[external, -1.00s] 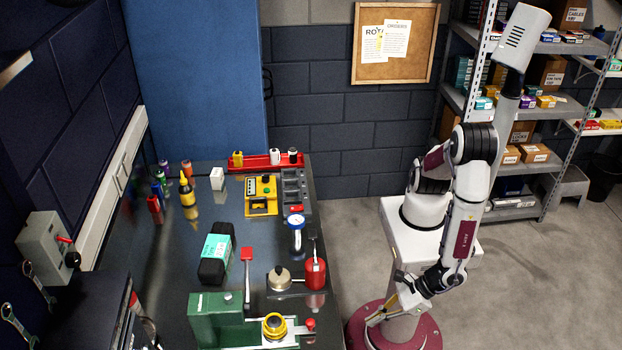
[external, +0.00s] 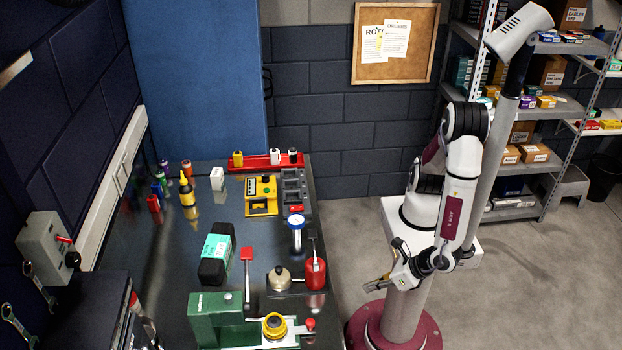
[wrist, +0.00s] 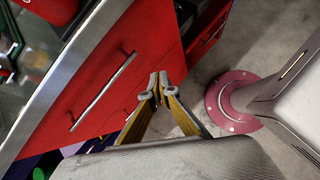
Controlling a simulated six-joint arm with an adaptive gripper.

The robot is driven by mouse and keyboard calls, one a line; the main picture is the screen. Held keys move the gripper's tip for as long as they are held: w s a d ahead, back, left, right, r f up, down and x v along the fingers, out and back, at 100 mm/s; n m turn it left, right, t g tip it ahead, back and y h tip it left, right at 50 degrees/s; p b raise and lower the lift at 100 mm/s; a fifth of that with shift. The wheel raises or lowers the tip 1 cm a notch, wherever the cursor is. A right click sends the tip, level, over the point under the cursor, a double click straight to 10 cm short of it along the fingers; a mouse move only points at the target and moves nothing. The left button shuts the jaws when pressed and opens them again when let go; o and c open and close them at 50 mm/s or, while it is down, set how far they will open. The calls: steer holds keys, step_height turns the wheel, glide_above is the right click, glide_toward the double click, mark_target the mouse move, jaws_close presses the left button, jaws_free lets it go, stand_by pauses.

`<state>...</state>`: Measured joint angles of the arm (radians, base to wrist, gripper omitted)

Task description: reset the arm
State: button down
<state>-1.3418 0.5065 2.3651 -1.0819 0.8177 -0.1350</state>
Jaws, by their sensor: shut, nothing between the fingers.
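My gripper (external: 377,285) hangs beside the bench on its right side, in front of my pedestal and above the floor. In the wrist view my gripper (wrist: 157,88) has its fingertips together with nothing between them. It points toward the red drawer front (wrist: 100,85) of the bench, apart from it as far as I can tell. My arm is folded above my base, with the elbow high.
The bench top (external: 262,230) holds a green vise-like machine (external: 217,315), a black and teal case (external: 216,252), a yellow device (external: 262,195) and a red can (external: 315,273). Shelves (external: 530,110) stand behind my arm. The floor (external: 550,290) at right is clear.

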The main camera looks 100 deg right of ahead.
steer(key=s+d+r+m+g+y, duration=0.1)
steer(key=d+r+m+y, duration=0.2)
steer(key=d+r+m, duration=2.1)
steer(key=d+m, duration=0.2)
steer(key=m, duration=0.2)
steer(key=shift+s+d+r+g+y, duration=0.25)
steer(key=shift+r+g+y, duration=0.05)
steer(key=shift+g, duration=0.1)
